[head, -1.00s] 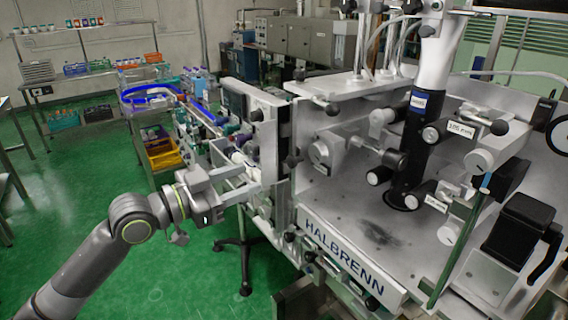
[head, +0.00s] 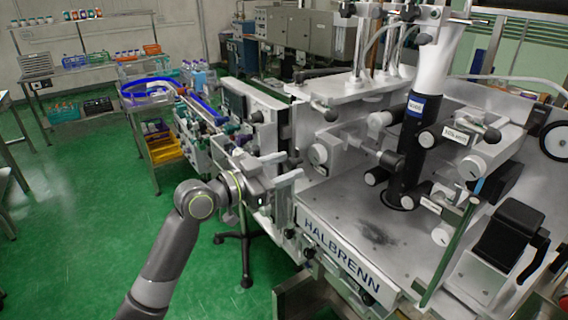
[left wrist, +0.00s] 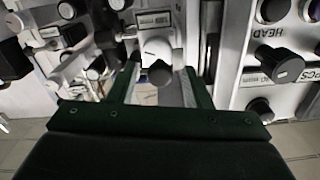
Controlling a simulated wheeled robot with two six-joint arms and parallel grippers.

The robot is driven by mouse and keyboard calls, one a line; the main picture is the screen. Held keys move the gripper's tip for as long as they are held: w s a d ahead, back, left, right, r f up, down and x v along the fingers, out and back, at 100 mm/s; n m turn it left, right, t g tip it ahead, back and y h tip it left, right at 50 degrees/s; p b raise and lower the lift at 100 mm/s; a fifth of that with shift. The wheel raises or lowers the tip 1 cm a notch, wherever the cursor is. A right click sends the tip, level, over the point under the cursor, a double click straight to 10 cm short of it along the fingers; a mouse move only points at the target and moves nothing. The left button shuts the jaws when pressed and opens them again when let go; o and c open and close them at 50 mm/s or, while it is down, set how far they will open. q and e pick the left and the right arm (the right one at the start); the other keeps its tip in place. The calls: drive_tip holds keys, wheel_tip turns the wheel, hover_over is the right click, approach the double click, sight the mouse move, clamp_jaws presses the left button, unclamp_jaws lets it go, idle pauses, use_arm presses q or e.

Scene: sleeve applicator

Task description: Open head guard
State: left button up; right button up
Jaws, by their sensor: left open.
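The white sleeve applicator (head: 325,212) marked HALBRENN fills the right side of the head view. I cannot single out a head guard on it. My left gripper (head: 293,166) is open at the left edge of the machine's front opening, its fingers pointing right. In the left wrist view the two fingers (left wrist: 160,80) reach forward with a gap between them. A panel labelled HEAD, with a black knob (left wrist: 287,66), is to the right.
A black column (head: 405,165) with several rollers and knobs stands inside the machine. A green-edged bar (head: 450,250) and a black box (head: 512,233) are at its right. Shelves with bins (head: 85,105) stand far left. The green floor (head: 90,210) is clear at left.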

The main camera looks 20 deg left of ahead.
idle(0.3)
use_arm(q)
clamp_jaws()
drive_tip(key=shift+f, duration=0.1)
